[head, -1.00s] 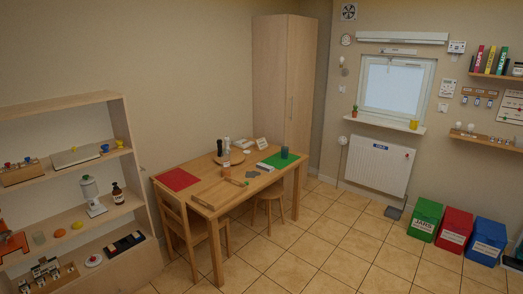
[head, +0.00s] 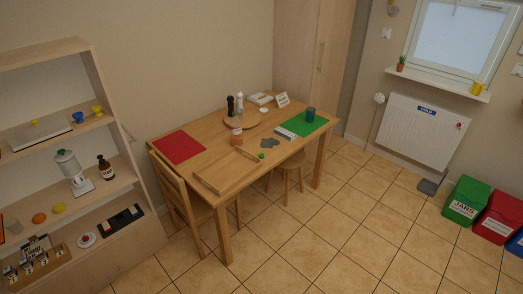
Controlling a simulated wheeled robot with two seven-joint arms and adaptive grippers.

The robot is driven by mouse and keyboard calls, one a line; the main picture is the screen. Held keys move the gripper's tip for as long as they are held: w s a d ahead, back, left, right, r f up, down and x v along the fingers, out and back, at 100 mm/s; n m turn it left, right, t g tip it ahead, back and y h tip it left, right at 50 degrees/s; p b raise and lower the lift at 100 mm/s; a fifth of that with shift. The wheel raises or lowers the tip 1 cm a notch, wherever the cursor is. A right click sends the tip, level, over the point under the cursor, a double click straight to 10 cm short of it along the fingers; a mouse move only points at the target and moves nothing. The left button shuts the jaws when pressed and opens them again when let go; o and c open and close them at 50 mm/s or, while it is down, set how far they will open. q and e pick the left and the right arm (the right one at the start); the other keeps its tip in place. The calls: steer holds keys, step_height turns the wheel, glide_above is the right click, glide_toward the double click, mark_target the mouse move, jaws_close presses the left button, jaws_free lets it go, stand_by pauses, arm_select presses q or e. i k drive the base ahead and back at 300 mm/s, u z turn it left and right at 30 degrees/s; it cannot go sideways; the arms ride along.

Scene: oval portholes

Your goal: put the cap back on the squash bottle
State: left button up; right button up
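A clear bottle with an orange lower part (head: 236,136), which looks like the squash bottle, stands upright on the wooden table (head: 212,160). Its top is too small to make out clearly. A small green round thing (head: 262,156), perhaps the cap, lies on the table near the front edge, right of the bottle and apart from it. Neither of my grippers is in view.
A wooden tray (head: 211,187), red mat (head: 179,147), green mat (head: 318,121) with a dark cup (head: 310,114), and round board (head: 256,122) with two mills occupy the table. A chair (head: 172,187) and stool (head: 291,166) stand close. The floor at front right is clear.

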mark_target(235, 125)
steer(key=z, duration=0.45)
steer(key=i, duration=2.1)
steer(key=u, duration=1.15)
steer(key=i, duration=0.6)
steer(key=u, duration=0.65)
